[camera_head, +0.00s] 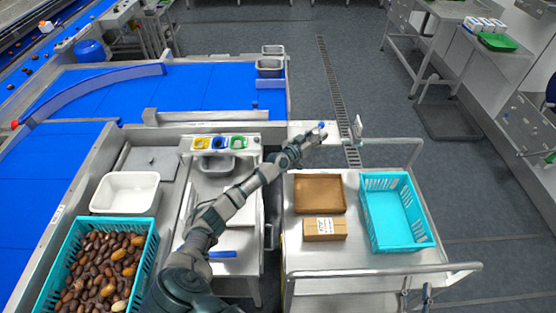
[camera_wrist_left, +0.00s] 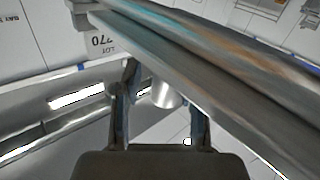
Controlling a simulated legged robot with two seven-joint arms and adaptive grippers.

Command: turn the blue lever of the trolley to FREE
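The trolley (camera_head: 352,258) stands right of centre in the head view, with metal rails and a flat top. My left arm reaches up and right past its far left corner. My left gripper (camera_head: 318,132) is at the far end of that arm, small in the head view. A tiny blue spot shows at the gripper; I cannot tell if it is the blue lever. In the left wrist view the two fingers (camera_wrist_left: 160,115) are apart, with a silver cylinder (camera_wrist_left: 165,95) showing between them. No lever marking is readable. My right gripper is not in view.
On the trolley are a brown tray (camera_head: 320,210), a labelled carton (camera_head: 325,229) and a turquoise crate (camera_head: 425,240). A metal bar (camera_wrist_left: 215,80) crosses close in the left wrist view. A date-filled crate (camera_head: 48,250) stands at left.

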